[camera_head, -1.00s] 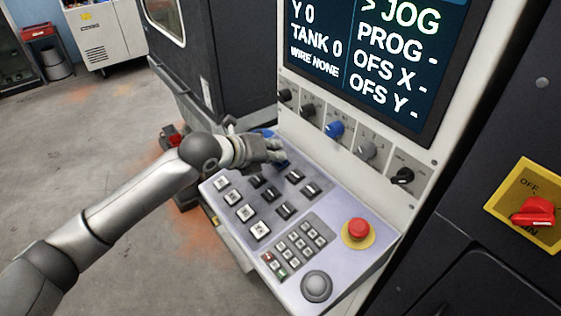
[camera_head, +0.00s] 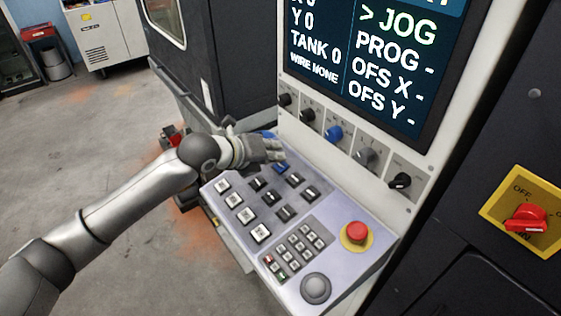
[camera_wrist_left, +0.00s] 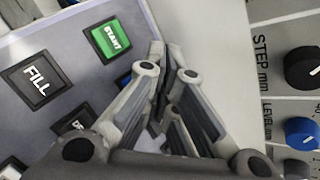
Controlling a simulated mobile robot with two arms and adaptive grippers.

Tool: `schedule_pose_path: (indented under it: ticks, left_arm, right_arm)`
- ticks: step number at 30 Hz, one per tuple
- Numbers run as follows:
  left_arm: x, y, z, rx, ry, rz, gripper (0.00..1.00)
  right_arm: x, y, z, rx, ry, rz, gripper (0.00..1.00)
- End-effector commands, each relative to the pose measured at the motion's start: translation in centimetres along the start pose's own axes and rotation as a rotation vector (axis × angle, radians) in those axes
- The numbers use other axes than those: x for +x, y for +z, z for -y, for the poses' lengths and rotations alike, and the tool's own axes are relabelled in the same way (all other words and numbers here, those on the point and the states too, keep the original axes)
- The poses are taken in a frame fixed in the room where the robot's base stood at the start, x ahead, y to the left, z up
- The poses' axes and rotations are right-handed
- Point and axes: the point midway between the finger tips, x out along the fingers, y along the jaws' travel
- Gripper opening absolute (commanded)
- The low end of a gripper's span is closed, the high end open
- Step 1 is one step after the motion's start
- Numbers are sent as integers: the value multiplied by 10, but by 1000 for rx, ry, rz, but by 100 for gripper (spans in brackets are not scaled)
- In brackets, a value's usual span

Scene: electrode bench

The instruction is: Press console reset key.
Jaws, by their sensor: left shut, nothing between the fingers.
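The console's sloped key panel (camera_head: 335,225) carries several black-framed keys and a small keypad (camera_head: 293,247). No key label reading "reset" is legible. A blue key (camera_head: 280,168) shows just below my left gripper (camera_head: 280,155), which is over the panel's upper left part. In the left wrist view the gripper (camera_wrist_left: 162,55) is shut and empty, its fingers pointing up the picture. The green START key (camera_wrist_left: 109,40) and FILL key (camera_wrist_left: 37,80) lie left of the fingers. Another key (camera_wrist_left: 75,123) is partly covered by the gripper. Contact with the panel cannot be told. My right gripper is not in view.
A red emergency button (camera_head: 356,232) and a grey round knob (camera_head: 315,288) are at the panel's right. A row of knobs, one blue (camera_head: 334,134), runs under the screen (camera_head: 375,60), which reads JOG. A red switch (camera_head: 526,218) is on the right cabinet.

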Motion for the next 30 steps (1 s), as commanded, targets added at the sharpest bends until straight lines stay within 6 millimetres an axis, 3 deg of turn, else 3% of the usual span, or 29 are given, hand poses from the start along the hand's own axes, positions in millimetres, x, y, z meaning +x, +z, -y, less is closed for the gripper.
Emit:
schedule_pose_path:
  ticks: [9,24,30]
  left_arm:
    - [-1,1,1,1,-1,0,0]
    - [-33,25,25,2,-1,0,0]
    - [-35,25,26,1,-1,0,0]
  right_arm:
    - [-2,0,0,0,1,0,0]
    - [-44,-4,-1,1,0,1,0]
    - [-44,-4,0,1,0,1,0]
